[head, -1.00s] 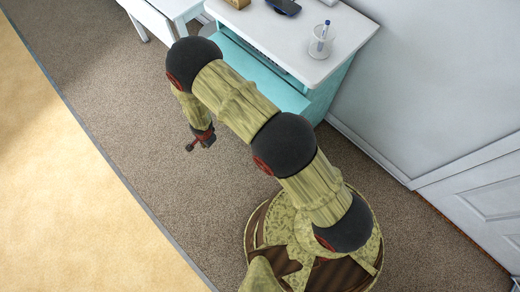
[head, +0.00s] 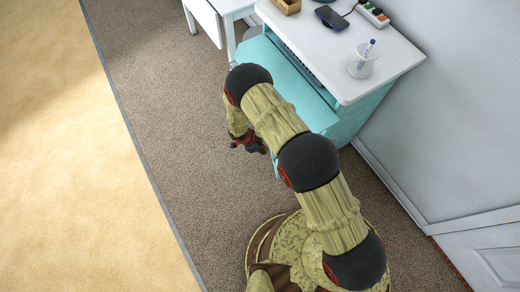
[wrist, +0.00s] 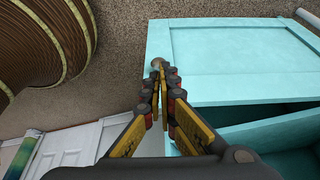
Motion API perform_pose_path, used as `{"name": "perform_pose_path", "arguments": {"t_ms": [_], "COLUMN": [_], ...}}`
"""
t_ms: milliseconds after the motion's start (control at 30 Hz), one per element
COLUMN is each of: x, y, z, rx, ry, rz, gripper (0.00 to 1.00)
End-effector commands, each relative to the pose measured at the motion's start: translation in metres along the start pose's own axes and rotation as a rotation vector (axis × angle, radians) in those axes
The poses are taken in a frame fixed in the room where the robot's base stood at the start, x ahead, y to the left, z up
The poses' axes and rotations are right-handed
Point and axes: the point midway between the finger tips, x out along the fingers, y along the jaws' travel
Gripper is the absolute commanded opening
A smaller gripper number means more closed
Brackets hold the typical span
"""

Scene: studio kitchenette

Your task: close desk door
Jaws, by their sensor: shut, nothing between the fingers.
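The desk has a white top (head: 310,45) and a turquoise body (head: 362,115). A turquoise panel (head: 272,62) sticks out on its left side in the head view. In the wrist view, the turquoise desk door (wrist: 245,50) with a raised frame stands ajar, and a dark gap (wrist: 225,113) shows along its lower edge. My gripper (head: 248,145) hangs low in front of the desk. In the wrist view its fingers (wrist: 159,75) are shut and empty, their tips at the door's left edge. A small round knob (wrist: 156,62) shows behind the tips; contact is unclear.
A phone (head: 331,17), a pen cup (head: 362,64), a wooden box (head: 287,6) and a power strip (head: 373,13) are on the desk top. A white table (head: 205,18) stands beyond. Open carpet (head: 180,150) lies left of my arm. A wall is at right.

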Motion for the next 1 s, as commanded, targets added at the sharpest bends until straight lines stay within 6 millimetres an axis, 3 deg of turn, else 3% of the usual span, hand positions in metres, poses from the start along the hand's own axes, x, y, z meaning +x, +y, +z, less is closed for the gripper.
{"name": "perform_pose_path", "arguments": {"t_ms": [33,167,400,867,1000], "x": [0.014,0.038,0.044,0.045,0.05], "y": [0.001,0.0,-0.001,-0.001,-0.001], "z": [0.001,0.001,-0.03,-0.037,-0.05], "rx": [0.0,0.001,0.002,0.0,0.003], "ry": [0.0,-0.001,-0.001,-0.001,0.0], "rz": [0.001,0.0,-0.001,-0.001,0.0], "gripper": [0.0,0.0,0.0,0.0,0.0]}}
